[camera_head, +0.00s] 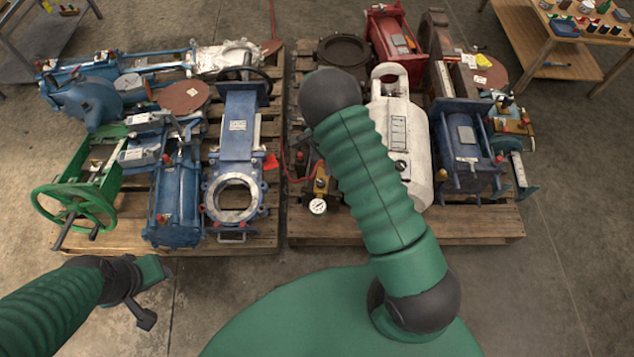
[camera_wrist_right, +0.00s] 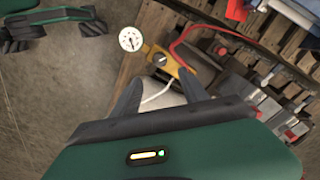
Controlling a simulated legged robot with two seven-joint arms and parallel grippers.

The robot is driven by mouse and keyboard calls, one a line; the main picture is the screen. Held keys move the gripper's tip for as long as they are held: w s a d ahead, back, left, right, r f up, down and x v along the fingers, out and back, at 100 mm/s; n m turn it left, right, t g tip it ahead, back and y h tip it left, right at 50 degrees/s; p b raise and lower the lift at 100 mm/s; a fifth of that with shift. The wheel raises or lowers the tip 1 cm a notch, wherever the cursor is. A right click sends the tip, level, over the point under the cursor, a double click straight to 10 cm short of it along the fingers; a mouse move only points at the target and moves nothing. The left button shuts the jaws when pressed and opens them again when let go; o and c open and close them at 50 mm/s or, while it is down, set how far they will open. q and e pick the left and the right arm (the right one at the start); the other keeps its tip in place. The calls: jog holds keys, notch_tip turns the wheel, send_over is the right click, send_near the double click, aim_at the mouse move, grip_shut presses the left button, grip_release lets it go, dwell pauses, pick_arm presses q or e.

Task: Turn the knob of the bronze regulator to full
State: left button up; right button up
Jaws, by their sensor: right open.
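The bronze regulator (camera_head: 321,186) lies on the front edge of the right pallet with its round white gauge (camera_head: 318,206) facing up. A pale rounded thing shows between the fingers. In the head view my right arm hides this gripper. My left gripper (camera_head: 146,290) hangs over the floor at lower left; its finger opening is unclear.
A white tank (camera_head: 398,140) and a blue actuator (camera_head: 465,150) stand right of the regulator. A red hose (camera_wrist_right: 205,32) curves close by it. The left pallet (camera_head: 265,225) holds blue valves and a green handwheel (camera_head: 72,205). The floor in front is clear.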

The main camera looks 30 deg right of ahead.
aim_at(321, 181)
notch_tip(321, 181, down, 12)
jog(key=b, duration=0.3)
jog(key=shift+r+b, duration=0.1)
jog(key=shift+b, duration=0.2)
jog(key=shift+c, duration=0.2)
grip_shut()
